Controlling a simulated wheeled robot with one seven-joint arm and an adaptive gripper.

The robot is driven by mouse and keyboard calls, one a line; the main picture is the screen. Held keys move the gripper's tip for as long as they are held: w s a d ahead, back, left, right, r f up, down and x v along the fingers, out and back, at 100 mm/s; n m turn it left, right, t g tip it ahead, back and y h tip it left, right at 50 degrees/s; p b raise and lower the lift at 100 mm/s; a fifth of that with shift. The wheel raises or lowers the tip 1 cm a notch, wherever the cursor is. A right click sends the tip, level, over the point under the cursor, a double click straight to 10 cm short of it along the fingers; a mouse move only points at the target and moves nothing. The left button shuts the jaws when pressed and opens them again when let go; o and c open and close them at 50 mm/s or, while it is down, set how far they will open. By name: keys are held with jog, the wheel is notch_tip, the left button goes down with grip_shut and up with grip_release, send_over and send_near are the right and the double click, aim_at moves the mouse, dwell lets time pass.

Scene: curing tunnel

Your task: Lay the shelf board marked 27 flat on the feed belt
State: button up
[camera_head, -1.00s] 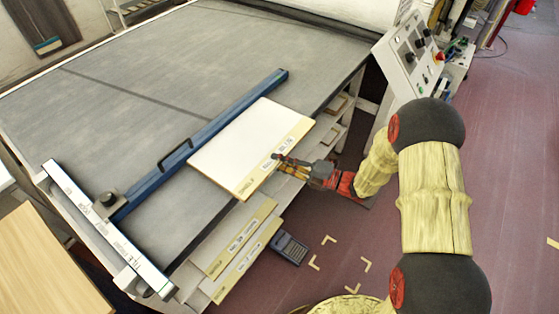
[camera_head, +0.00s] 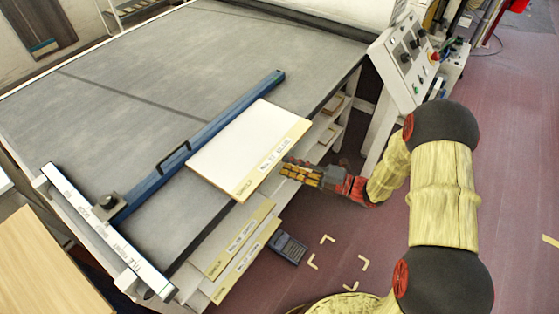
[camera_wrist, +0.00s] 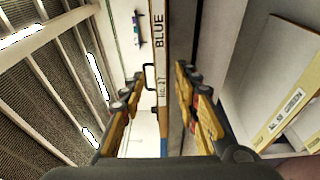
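The white shelf board (camera_head: 245,145) lies on the grey feed belt (camera_head: 120,90), its far long side along the blue fence bar (camera_head: 200,142) and its yellow-edged near side out over the belt's front edge. It looks flat. In the wrist view its labelled edge (camera_wrist: 158,50) reads BLUE, with small print that seems to include 27. My gripper (camera_head: 290,165) is just off the near edge in the head view. In the wrist view the fingers (camera_wrist: 160,105) stand apart on either side of the edge, with no contact visible.
Labelled boards (camera_head: 240,240) sit in the rack below the belt's front edge. A dark handheld device (camera_head: 289,247) is beside them. A control panel (camera_head: 405,60) stands at the belt's right. A white end rail (camera_head: 105,235) bounds the left. Floor at the right is clear.

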jog(key=p+v, duration=0.1)
jog(key=v, duration=0.6)
jog(key=s+a+r+n+g+h, duration=0.35)
jog(key=s+r+n, duration=0.35)
jog(key=n, duration=0.4)
jog(key=s+a+r+n+g+h, duration=0.2)
jog(key=s+r+n+g+h, duration=0.25)
jog(key=s+n, duration=0.55)
jog(key=s+d+r+n+t+h, duration=0.3)
jog(key=d+r+n+h, duration=0.1)
jog(key=n, duration=0.6)
jog(key=s+d+r+n+t+h, duration=0.2)
jog(key=d+r+n+t+h, duration=0.1)
jog(key=d+r+n, duration=0.4)
jog(key=n+h, duration=0.1)
jog(key=n, duration=0.2)
jog(key=shift+s+d+r, duration=0.15)
jog(key=shift+s+r, duration=0.15)
jog(key=shift+s, duration=0.1)
jog(key=shift+c, duration=0.2)
